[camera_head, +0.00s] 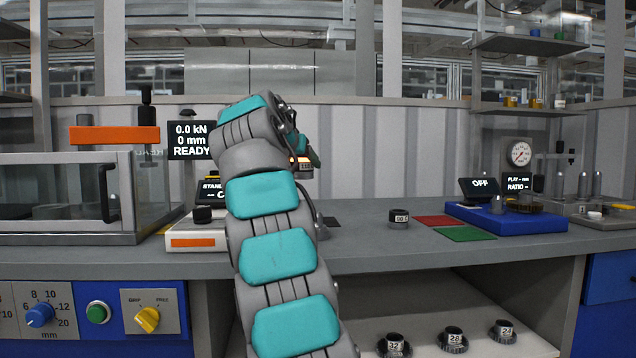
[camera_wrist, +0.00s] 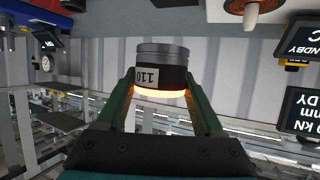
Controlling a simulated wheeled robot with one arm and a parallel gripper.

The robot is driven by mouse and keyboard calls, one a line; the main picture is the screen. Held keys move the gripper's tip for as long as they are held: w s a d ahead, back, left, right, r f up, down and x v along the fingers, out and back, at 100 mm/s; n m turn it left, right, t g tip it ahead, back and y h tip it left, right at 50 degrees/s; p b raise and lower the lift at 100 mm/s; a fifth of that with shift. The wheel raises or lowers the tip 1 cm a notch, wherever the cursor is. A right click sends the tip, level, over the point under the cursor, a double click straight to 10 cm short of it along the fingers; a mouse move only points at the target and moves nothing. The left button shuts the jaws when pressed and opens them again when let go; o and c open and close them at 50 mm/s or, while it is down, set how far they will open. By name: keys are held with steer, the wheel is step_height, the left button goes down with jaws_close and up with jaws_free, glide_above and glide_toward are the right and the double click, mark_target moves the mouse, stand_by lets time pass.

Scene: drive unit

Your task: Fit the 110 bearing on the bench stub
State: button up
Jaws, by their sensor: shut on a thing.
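My gripper (camera_wrist: 160,82) is shut on the 110 bearing (camera_wrist: 162,58), a dark ring with a grey band, a white "110" label and a glowing orange edge. In the head view the bearing (camera_head: 302,172) is held above the bench, partly hidden by my arm, with a teal finger of my gripper (camera_head: 312,153) beside it. In the head view my arm hides that part of the bench.
A ring with a label (camera_head: 399,219) stands on the bench (camera_head: 370,245). Red (camera_head: 436,220) and green (camera_head: 466,233) mats lie beside it, then a blue unit (camera_head: 515,218). A glass-fronted press (camera_head: 70,195) stands left. Several labelled rings (camera_head: 453,340) sit on the lower shelf.

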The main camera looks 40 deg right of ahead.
glide_above(317, 212)
steer(key=f, duration=0.3)
steer(key=shift+w+d+m+g+h+b, duration=0.2)
steer(key=shift+m+g+h+b, duration=0.1)
steer(key=shift+m+b, duration=0.1)
steer(key=shift+f, duration=0.15)
step_height(317, 212, down, 4)
steer(key=b, duration=0.4)
steer(key=shift+f, duration=0.15)
steer(key=shift+f+b, duration=1.35)
steer(key=shift+b, duration=0.2)
steer(key=shift+f+b, duration=1.05)
steer(key=shift+f, duration=0.05)
steer(key=o, duration=1.4)
steer(key=shift+r, duration=0.1)
step_height(317, 212, up, 7)
steer(key=p, duration=0.7)
